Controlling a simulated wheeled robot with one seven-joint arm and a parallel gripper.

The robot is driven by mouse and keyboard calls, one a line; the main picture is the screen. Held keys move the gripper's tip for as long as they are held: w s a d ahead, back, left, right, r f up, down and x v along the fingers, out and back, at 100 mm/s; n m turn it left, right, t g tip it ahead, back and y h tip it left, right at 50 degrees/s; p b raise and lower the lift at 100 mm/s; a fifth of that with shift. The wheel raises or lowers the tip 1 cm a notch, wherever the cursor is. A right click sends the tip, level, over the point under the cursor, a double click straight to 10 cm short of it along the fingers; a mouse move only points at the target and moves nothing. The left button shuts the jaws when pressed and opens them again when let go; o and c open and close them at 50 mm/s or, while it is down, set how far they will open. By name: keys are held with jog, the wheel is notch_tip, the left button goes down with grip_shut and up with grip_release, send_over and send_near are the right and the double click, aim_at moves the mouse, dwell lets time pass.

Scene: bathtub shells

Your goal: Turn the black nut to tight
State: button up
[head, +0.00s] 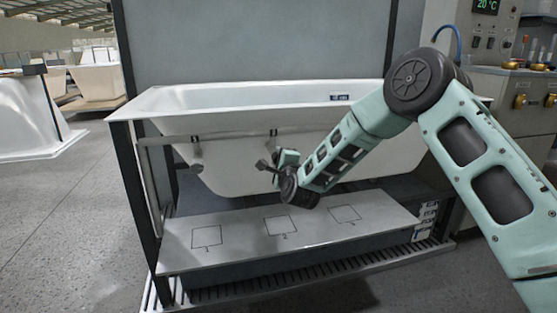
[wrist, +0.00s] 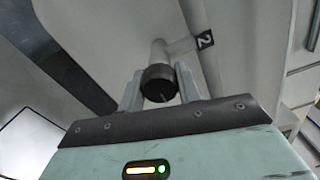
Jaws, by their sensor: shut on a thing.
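The black nut (wrist: 157,80) is a short dark cylinder at the end of a pale stem in the wrist view. A thin light line shows on its near face. My gripper (wrist: 159,86) has one finger on each side of the nut and is shut on it. In the head view my gripper (head: 269,164) is low in front of the white bathtub shell (head: 225,125). The nut in its jaws is too small to make out there. How tight the nut is cannot be told.
A black tag marked 2 (wrist: 205,40) sits beside the stem. A rail (head: 230,136) with brackets crosses the tub's front. Below lies a pale shelf (head: 180,255) with several outlined squares. A dark frame post (head: 133,170) stands left. The floor at left is open.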

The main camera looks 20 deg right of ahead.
jog(key=shift+f, duration=0.1)
jog(key=o, duration=1)
jog(key=shift+c, duration=0.2)
jog(key=shift+s, duration=0.15)
jog(key=s+p, duration=0.4)
jog(key=s, duration=1.3)
jog(key=shift+s, duration=0.15)
